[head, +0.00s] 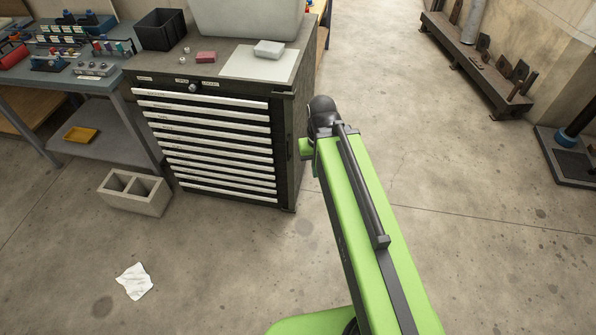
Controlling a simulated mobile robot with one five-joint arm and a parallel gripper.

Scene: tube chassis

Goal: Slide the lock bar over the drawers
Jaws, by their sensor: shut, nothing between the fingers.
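A dark grey drawer cabinet (225,70) stands left of centre. Its front holds a stack of several shallow drawers (212,133) with white label strips, and they look shut. A dark upright strip (290,165) at the right edge of the front looks like the lock bar, beside the drawers and not across them. Its details are too dark to make out. My green arm reaches up the middle of the view, its far joint just right of the cabinet's front right edge. My gripper is not in view; the arm hides whatever lies beyond that joint.
A concrete block (135,192) stands on the floor at the cabinet's left foot, near a workbench (70,78). A white rag (134,281) lies on the floor. A low rack (475,65) runs along the right wall. Floor before and right of the cabinet is clear.

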